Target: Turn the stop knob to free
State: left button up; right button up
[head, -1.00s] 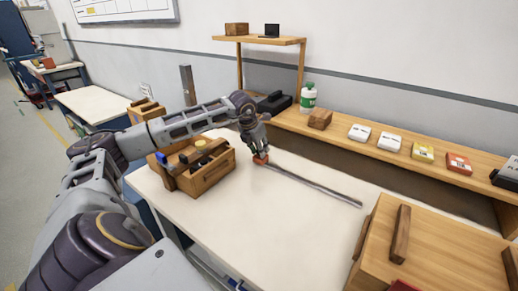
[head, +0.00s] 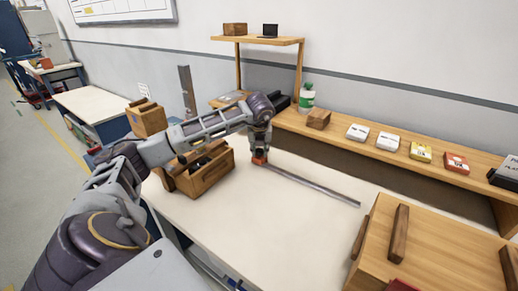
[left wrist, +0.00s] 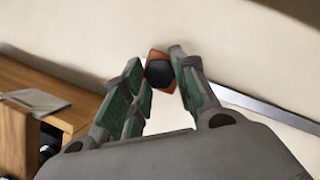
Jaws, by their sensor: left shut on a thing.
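The stop is a small orange block (head: 260,160) at the left end of a thin metal rail (head: 312,184) lying on the white table. In the left wrist view its dark knob (left wrist: 159,73) sits on the orange body (left wrist: 152,56). My left gripper (head: 260,150) points down over the stop. In the left wrist view its green-padded fingers (left wrist: 157,66) are on either side of the knob, shut on it. The gripper covers most of the stop in the head view, and I cannot read any knob marking. My right gripper is not in view.
A wooden tool box (head: 208,172) stands just left of the gripper. A wooden case (head: 440,245) with dark handles sits at the front right. A shelf (head: 345,139) with a bottle (head: 306,98) and small boxes runs along the back. The white table (head: 255,220) is clear in front.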

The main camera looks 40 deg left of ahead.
pick_arm(q)
jog(key=shift+w+n+g+y, duration=0.1)
jog(key=shift+n+g+y, duration=0.2)
jog(key=shift+n, duration=0.8)
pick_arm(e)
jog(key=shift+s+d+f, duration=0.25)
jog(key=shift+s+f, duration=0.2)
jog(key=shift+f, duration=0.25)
pick_arm(q)
jog(key=o, duration=1.1)
jog(key=shift+c, duration=0.2)
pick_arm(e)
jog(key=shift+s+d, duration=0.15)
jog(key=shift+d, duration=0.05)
pick_arm(q)
jog(key=shift+d+r, duration=0.1)
jog(key=shift+r, duration=0.05)
jog(key=shift+d+r, duration=0.15)
jog(key=shift+r, duration=0.3)
jog(key=v, duration=1)
jog(key=shift+s+r, duration=0.25)
jog(key=shift+r, duration=0.1)
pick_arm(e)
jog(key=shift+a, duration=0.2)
pick_arm(q)
jog(key=shift+r+p, duration=0.1)
jog(key=shift+p, duration=0.2)
